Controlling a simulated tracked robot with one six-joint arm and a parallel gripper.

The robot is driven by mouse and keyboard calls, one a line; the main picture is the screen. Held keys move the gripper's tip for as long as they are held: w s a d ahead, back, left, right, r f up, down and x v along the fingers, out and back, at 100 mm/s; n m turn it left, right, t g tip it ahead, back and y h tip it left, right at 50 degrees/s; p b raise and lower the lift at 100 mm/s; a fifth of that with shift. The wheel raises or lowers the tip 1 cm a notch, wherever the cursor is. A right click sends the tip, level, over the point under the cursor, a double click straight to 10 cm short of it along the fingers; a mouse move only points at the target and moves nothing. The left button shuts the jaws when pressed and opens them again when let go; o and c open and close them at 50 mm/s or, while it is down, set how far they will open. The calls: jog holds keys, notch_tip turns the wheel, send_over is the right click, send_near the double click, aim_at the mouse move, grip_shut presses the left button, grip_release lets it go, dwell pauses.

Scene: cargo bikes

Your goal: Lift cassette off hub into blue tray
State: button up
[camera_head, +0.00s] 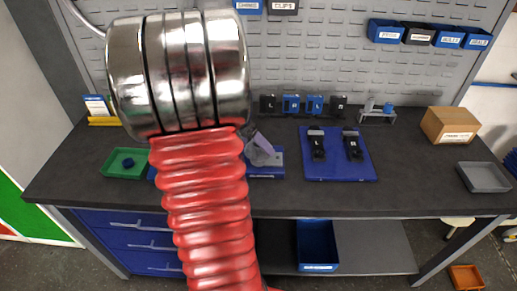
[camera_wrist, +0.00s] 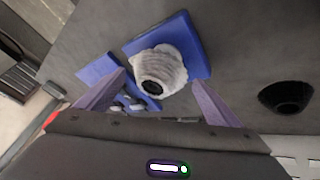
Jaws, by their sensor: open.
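In the wrist view, the cassette (camera_wrist: 172,64) is a pale grey, ribbed, tapering stack with a dark round hole in its end. It sits on a blue stand (camera_wrist: 203,62); the hub itself cannot be made out. My gripper (camera_wrist: 158,80) is open, with one purple finger on each side of the cassette's near end. Whether the fingers touch it cannot be told. In the head view, a purple-grey shape (camera_head: 261,150) shows above a blue block (camera_head: 270,172) beside my red arm, which hides much there. A blue edge (camera_head: 152,175) shows left of my arm; whether it is the blue tray is unclear.
On the bench are a green tray (camera_head: 117,168), a blue mat (camera_head: 340,173) with two black parts, a cardboard box (camera_head: 450,125) and a grey tray (camera_head: 484,178). A blue bin (camera_head: 317,245) stands on the lower shelf. A black round piece (camera_wrist: 286,97) is at right in the wrist view.

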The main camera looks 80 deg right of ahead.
jog(key=shift+c, duration=0.5)
jog(key=c, duration=1.2)
jog(key=shift+r, duration=0.5)
jog(key=c, duration=0.3)
notch_tip(320, 180, up, 9)
jog(key=shift+r, duration=0.1)
jog(key=shift+c, duration=0.2)
